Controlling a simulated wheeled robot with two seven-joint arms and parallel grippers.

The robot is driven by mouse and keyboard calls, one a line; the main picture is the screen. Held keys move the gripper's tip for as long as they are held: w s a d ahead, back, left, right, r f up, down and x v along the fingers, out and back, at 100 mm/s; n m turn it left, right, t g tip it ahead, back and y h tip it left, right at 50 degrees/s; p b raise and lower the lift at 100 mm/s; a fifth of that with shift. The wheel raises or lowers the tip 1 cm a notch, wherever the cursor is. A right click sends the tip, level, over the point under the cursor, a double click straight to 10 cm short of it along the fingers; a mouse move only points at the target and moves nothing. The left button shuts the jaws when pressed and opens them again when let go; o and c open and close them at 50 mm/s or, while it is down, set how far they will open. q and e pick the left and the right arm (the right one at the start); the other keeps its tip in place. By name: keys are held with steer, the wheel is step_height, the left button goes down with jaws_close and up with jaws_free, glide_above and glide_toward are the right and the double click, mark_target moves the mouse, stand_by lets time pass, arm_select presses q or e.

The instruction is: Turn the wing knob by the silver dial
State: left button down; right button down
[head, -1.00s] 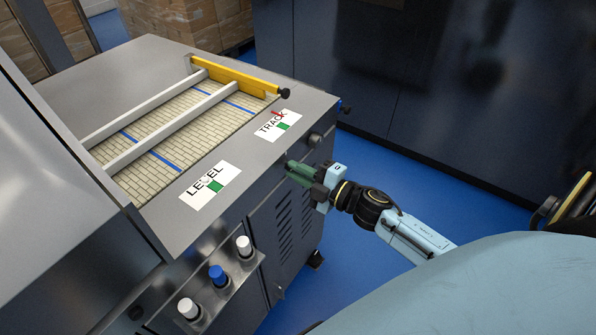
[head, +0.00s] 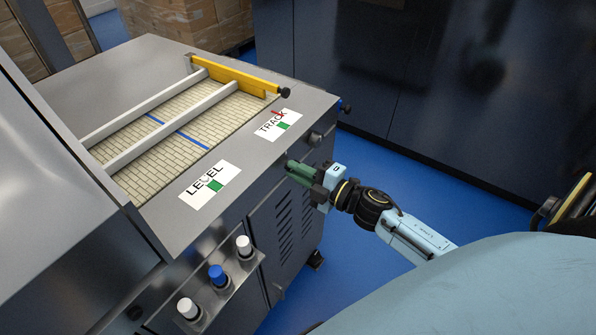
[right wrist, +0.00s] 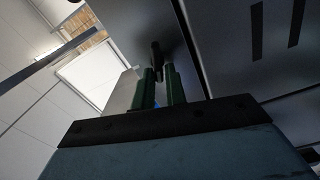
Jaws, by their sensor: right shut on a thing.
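My right gripper (head: 290,166) is at the front side of the grey machine, below the white TRACK plate (head: 278,124). In the right wrist view its green fingers (right wrist: 160,86) are shut on a dark, thin wing knob (right wrist: 156,56) standing out from the machine's side. In the head view the gripper hides this knob. The white LEVEL plate (head: 210,186) lies to the left on the machine top, with a green patch and a small roundish mark. I cannot tell for sure which part is the silver dial. My left gripper is not in view.
A tan belt (head: 195,112) with blue stripes runs between white rails under a yellow bar (head: 240,77). A dark round knob (head: 315,140) sits just above my gripper. White and blue push buttons (head: 217,275) are on a front bracket. Blue floor lies to the right.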

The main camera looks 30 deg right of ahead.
steer(key=shift+w+d+f+n+b, duration=0.1)
steer(key=shift+n+b, duration=0.15)
steer(key=shift+n, duration=0.55)
steer(key=shift+d+n+b, duration=0.1)
steer(key=shift+n+b, duration=0.15)
steer(key=shift+n, duration=0.55)
stand_by(3.6)
steer(key=c, duration=1.5)
jaws_free()
steer(key=shift+o, duration=0.2)
steer(key=shift+a, duration=0.1)
steer(key=shift+f, duration=0.1)
steer(key=v, duration=1.3)
steer(key=shift+s, duration=0.25)
